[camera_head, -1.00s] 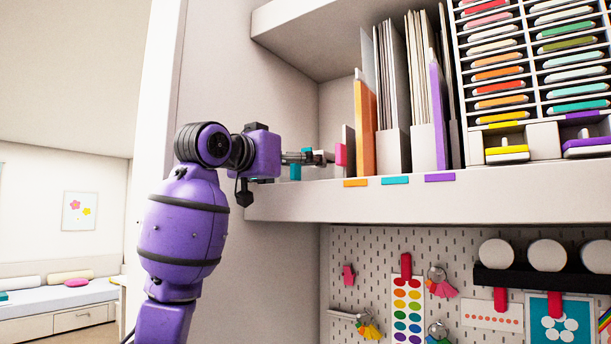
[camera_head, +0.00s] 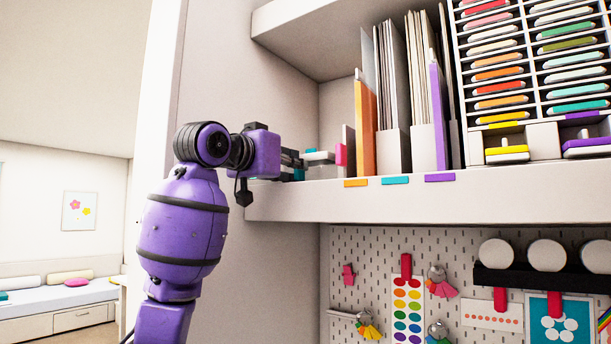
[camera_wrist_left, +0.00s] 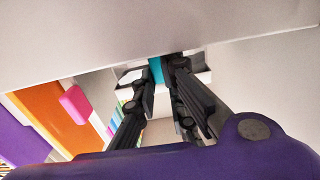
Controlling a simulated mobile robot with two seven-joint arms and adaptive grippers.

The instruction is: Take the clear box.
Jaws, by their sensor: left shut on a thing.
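The clear box (camera_head: 320,158) is a pale, see-through block with a teal part, on the left end of the shelf. My left gripper (camera_head: 292,163) reaches in from the left and is shut on the box at its near side. In the left wrist view my two dark fingers (camera_wrist_left: 160,80) stand on either side of the teal part (camera_wrist_left: 156,70), with pale box walls (camera_wrist_left: 132,78) around it. The fingers hide some of the box. My right gripper does not show.
A grey file with a pink tab (camera_head: 341,154) and an orange file (camera_head: 365,128) stand close to the right of the box. The closet side wall (camera_head: 235,70) is on the left. The shelf front edge (camera_head: 420,203) runs below, with a pegboard (camera_head: 380,250) under it.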

